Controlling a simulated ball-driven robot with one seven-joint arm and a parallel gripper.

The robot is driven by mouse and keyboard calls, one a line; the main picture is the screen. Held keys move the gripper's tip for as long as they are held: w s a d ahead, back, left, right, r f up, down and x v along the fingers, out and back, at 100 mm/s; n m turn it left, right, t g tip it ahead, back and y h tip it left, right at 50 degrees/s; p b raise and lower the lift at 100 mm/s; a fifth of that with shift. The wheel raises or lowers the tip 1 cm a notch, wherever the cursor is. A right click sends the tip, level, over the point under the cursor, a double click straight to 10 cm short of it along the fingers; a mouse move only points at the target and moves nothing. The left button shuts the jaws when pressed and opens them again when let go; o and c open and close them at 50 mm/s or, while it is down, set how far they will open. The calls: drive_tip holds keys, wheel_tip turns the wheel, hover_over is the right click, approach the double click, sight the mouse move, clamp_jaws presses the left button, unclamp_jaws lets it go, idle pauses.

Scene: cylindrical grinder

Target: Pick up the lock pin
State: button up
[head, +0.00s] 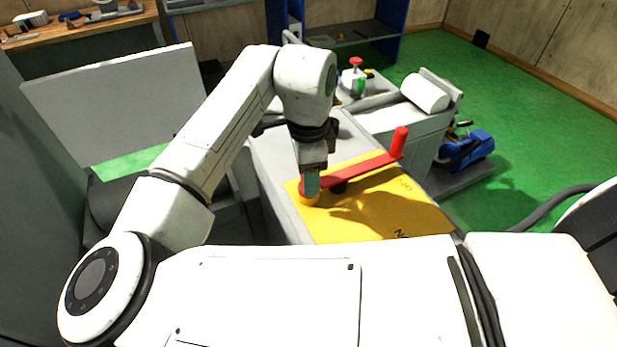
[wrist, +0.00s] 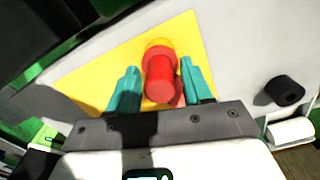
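What I take to be the lock pin (wrist: 160,85) is a short red cylinder with a round end. In the wrist view it stands between the two teal fingers of my gripper (wrist: 159,66), with a narrow gap on each side. An orange-red round base shows at its far end. In the head view my gripper (head: 310,184) points down over the left end of the red lever (head: 350,172). Its fingers hide the pin there, and a bit of orange shows below them. My gripper is open around the pin.
The lever lies over a yellow plate (head: 375,217) on a grey machine. Its upright red handle (head: 399,142) rises to the right of my gripper. A white cylinder (head: 425,93) and a blue motor (head: 467,148) are farther right. Green floor is clear beyond.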

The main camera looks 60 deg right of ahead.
clamp_jaws()
drive_tip(key=shift+r, duration=0.2)
idle(0.3)
